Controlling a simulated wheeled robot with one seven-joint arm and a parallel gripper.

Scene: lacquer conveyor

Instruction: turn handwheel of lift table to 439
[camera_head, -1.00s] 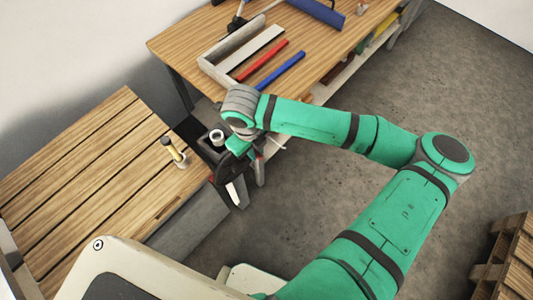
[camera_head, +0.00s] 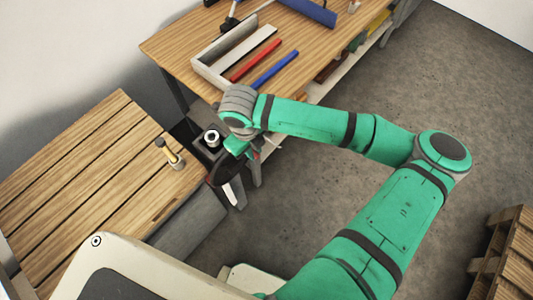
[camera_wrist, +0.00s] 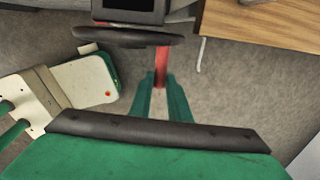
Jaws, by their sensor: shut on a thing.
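The lift table's handwheel (camera_wrist: 128,37) is a dark disc seen nearly edge-on in the wrist view, with a red grip (camera_wrist: 162,66) standing out from its right side. My gripper (camera_wrist: 160,82) has its green fingers shut around this red grip. A dark housing with a black display (camera_wrist: 132,5) sits just above the wheel; no number can be read. In the head view the handwheel (camera_head: 222,169) is a dark disc beside the dark post (camera_head: 207,151), partly covered by my wrist. My fingertips are hard to make out there.
A pallet (camera_head: 510,255) lies lower right; grey floor is open.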

